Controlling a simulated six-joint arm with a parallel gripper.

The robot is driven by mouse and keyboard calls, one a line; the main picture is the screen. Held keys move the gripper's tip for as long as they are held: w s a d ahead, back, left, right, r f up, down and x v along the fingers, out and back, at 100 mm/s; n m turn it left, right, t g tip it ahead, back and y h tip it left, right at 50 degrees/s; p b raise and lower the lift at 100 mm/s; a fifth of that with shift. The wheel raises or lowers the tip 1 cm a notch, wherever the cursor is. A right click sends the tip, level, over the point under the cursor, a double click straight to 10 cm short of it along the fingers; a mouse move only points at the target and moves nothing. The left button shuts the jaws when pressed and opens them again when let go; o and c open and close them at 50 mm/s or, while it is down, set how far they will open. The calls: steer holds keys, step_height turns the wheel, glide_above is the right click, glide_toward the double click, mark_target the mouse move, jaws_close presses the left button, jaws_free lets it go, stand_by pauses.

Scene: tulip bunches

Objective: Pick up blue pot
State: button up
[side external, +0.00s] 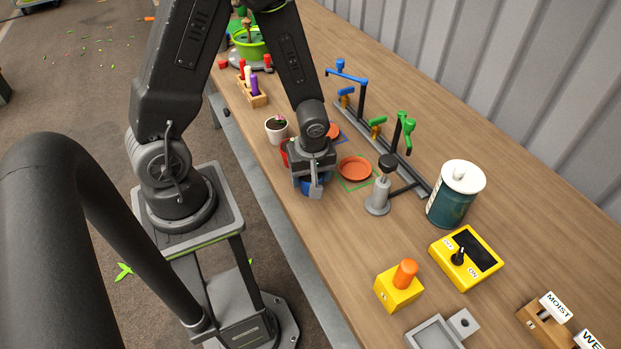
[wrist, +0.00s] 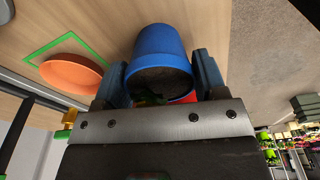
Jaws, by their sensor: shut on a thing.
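The blue pot (wrist: 158,45) is between the two fingers of my gripper (wrist: 160,85) in the wrist view, with dark soil and a bit of green inside its rim. My gripper is shut on it. In the side external view, my gripper (side external: 314,182) points down over the bench, and only a sliver of the blue pot (side external: 315,185) shows beneath it. I cannot tell whether the pot touches the bench. A red pot (side external: 285,153) is partly hidden behind my gripper, and a bit of red (wrist: 188,97) shows by the fingers in the wrist view.
An orange saucer (side external: 355,169) in a green square outline lies just right of my gripper. A white pot with a plant (side external: 276,130) stands to its left. A grey stand (side external: 379,193), taps (side external: 380,135) and a green canister (side external: 453,196) stand farther right.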

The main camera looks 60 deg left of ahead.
steer(key=shift+c, duration=0.8)
steer(key=shift+r, duration=0.1)
